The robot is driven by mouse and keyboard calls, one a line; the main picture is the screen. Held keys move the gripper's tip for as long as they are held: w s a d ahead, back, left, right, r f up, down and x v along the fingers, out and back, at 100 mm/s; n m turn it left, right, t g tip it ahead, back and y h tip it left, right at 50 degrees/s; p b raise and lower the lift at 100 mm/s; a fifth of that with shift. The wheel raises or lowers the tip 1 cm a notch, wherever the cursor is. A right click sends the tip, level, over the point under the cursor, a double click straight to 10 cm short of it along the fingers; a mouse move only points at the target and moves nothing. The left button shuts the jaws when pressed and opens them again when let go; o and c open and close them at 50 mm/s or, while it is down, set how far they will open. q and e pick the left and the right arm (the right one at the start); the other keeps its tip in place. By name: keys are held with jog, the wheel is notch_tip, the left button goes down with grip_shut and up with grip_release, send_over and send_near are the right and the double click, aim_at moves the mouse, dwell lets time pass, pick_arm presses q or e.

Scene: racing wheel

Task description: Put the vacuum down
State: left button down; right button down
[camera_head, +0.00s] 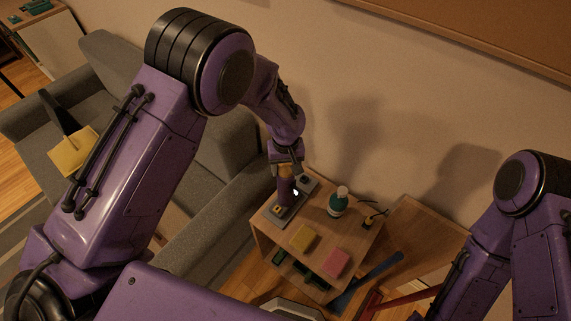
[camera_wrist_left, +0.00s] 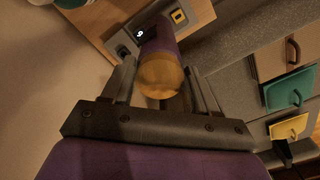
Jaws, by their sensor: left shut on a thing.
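The vacuum looks like a purple cylinder (camera_head: 286,190) with a tan round end, which faces the camera in the left wrist view (camera_wrist_left: 160,76). My left gripper (camera_head: 286,163) is shut on its tan end, with one finger on each side. The vacuum stands roughly upright over a grey dock (camera_head: 280,219) on a small wooden side table (camera_head: 262,222). I cannot tell whether its lower end touches the dock. My right arm shows at the right, but its gripper is out of view.
The wall is close behind.

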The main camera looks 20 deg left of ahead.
pick_arm(q)
jog(key=shift+c, duration=1.5)
grip_release()
notch_tip(320, 180, up, 12)
jog(key=shift+r+b, duration=0.1)
jog(key=shift+b, duration=1.1)
